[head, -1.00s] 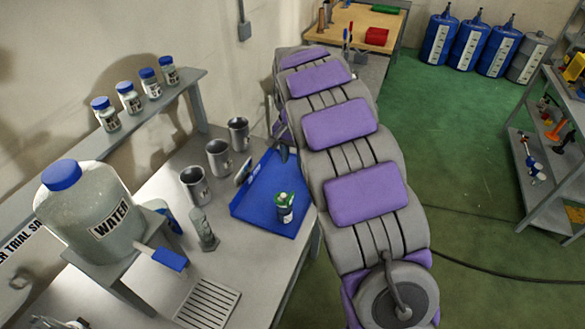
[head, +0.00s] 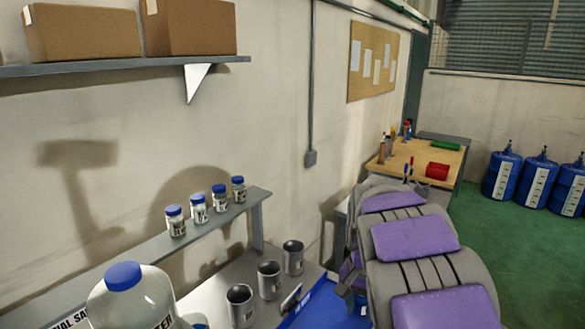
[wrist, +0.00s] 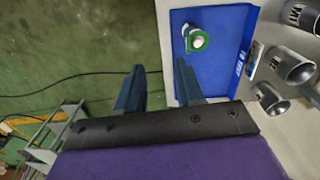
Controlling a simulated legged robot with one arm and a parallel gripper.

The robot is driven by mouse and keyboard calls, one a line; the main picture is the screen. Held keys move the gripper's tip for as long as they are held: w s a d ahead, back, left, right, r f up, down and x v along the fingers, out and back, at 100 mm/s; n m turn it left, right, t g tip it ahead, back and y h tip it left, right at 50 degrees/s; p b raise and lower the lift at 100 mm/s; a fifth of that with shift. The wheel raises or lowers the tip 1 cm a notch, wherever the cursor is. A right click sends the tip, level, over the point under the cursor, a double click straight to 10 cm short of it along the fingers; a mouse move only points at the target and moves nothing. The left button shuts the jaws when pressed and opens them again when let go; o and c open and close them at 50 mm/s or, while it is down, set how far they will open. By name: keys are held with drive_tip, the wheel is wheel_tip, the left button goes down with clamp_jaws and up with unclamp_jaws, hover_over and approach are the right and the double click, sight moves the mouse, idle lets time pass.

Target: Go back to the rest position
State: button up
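My gripper (wrist: 159,68) shows in the wrist view with its two dark blue fingers spread apart and nothing between them. Behind the gap lie green floor and the edge of the table. A blue tray (wrist: 222,75) lies on the table beyond the right finger. A green-capped bottle (wrist: 197,41) stands on the tray, apart from the fingers. In the head view my purple and grey arm reaches away on the right, and my gripper is hidden. Only part of the tray (head: 318,308) shows there.
Metal cups (head: 268,281) stand beside the tray. A large water bottle (head: 130,299) is at the lower left. Small blue-capped jars (head: 198,208) line a shelf. A wooden-topped bench (head: 445,162) and blue drums (head: 536,180) stand further back. Green floor (head: 525,260) is open at the right.

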drive_tip(key=s+a+f+n+b, duration=0.1)
drive_tip(key=s+n, duration=0.2)
drive_tip(key=s, duration=1.4)
drive_tip(key=s+a+f+n+g+b, duration=0.1)
drive_tip(key=s+f+n, duration=0.1)
drive_tip(key=s, duration=1.5)
drive_tip(key=shift+s+n, duration=0.15)
drive_tip(key=shift+n, duration=0.55)
